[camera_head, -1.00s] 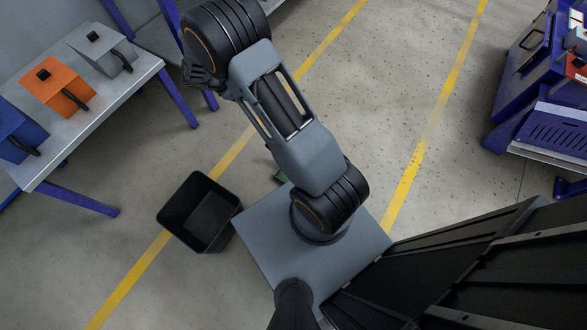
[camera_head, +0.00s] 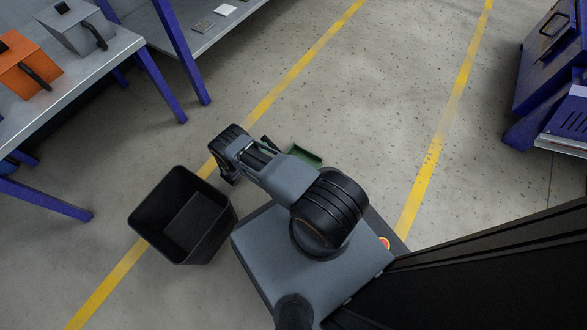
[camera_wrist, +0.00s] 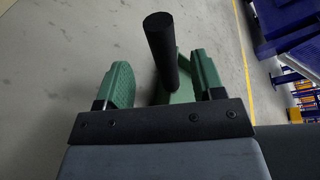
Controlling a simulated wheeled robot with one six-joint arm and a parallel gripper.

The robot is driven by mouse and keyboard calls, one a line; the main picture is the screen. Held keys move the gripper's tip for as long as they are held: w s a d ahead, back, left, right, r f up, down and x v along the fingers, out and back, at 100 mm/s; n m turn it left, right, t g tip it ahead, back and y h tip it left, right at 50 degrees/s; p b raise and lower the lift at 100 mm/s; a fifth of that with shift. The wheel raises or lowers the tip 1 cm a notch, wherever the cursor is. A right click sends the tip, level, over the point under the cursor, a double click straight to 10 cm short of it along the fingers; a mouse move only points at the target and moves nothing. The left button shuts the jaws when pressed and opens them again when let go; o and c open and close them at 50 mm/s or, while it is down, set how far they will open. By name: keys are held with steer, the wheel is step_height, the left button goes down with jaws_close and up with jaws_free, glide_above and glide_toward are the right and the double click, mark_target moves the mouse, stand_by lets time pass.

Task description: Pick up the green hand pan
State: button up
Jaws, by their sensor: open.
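The green hand pan (camera_head: 305,154) lies on the floor beside my base in the head view, partly hidden behind my arm. In the wrist view, its black handle (camera_wrist: 160,45) stands up between the two green-padded fingers of my gripper (camera_wrist: 162,76). A visible gap remains on both sides of the handle, and the fingers are open. Part of the pan's green body (camera_wrist: 183,85) shows behind the handle, low between the fingers. My gripper is mostly hidden by my arm in the head view.
A black bin (camera_head: 185,215) stands on the floor left of my base. A metal table (camera_head: 100,70) with grey and orange boxes is at upper left. Blue equipment (camera_head: 545,70) stands at far right.

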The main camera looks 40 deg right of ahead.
mark_target(268, 142)
steer(key=b+x, duration=0.2)
steer(key=x, duration=0.4)
steer(key=shift+s, duration=0.2)
steer(key=shift+c, duration=0.4)
steer(key=shift+r, duration=0.1)
jaws_close()
